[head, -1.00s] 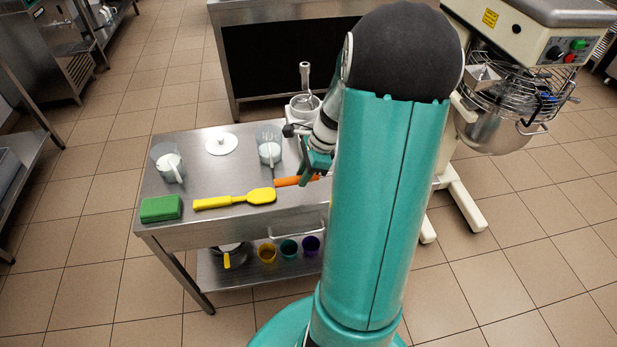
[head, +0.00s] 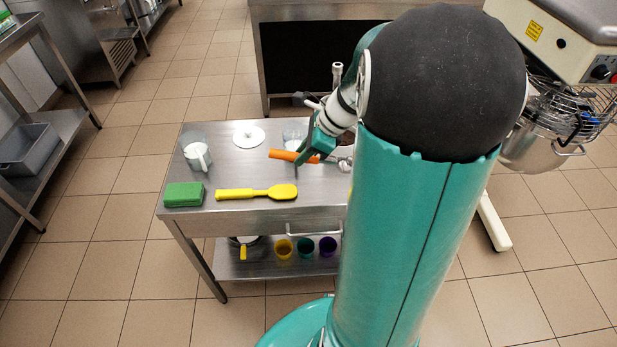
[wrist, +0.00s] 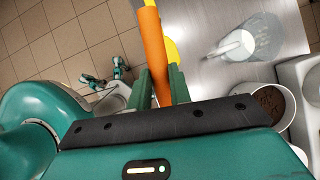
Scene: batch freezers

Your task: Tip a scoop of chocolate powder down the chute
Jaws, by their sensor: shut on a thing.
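My gripper (head: 308,150) is shut on an orange handle (head: 284,155), held above the steel table. In the wrist view the handle (wrist: 153,50) runs up between my gripper's green fingers (wrist: 160,88). The working end of the tool is not clear in either view. A white tub (wrist: 288,122) of dark brown powder (wrist: 270,101) is at the right of the wrist view. In the head view my arm mostly hides the tub. The mixer (head: 570,45) with its wire bowl guard (head: 590,105) stands at the right; I cannot make out the chute now.
The steel table (head: 235,172) carries a green sponge (head: 183,195), a yellow spatula (head: 257,193), a clear jug of white contents (head: 197,157) and a white lid (head: 249,136). Coloured cups (head: 305,247) are on the lower shelf.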

